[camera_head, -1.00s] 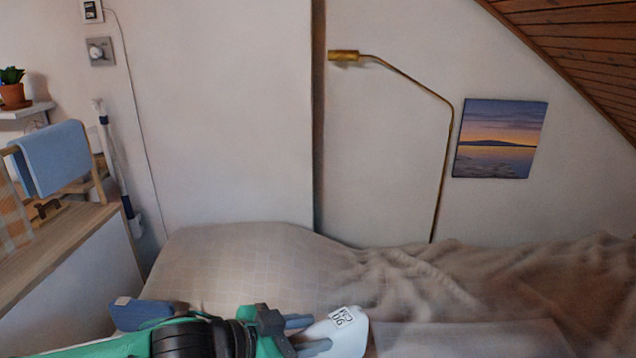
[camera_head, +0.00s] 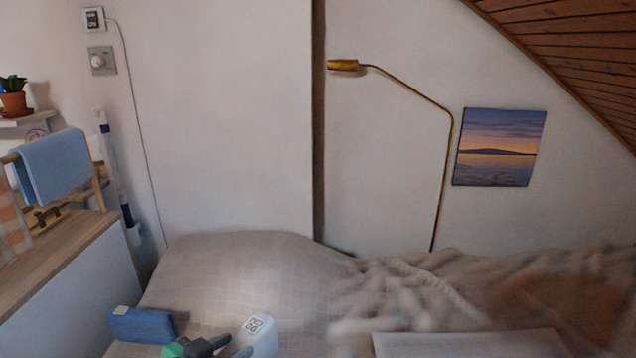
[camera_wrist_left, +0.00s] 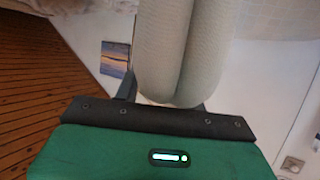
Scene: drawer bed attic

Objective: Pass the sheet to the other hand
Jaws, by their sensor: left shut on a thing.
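My left gripper (camera_head: 232,347) is at the bottom of the head view, mostly cut off by the lower edge. It is shut on the sheet (camera_head: 262,338), a pale folded bundle with a small printed label. In the left wrist view the sheet (camera_wrist_left: 182,55) shows as two thick whitish textured rolls side by side between the dark fingers. The sheet is above or against the bed; I cannot tell if it touches. My right gripper is in neither view.
The bed (camera_head: 220,270) has a beige checked cover and a rumpled blanket (camera_head: 430,290). A blue box-like thing (camera_head: 142,325) lies left of the gripper. A pale flat panel (camera_head: 470,343) is at lower right. A brass lamp (camera_head: 447,150) stands at the wall.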

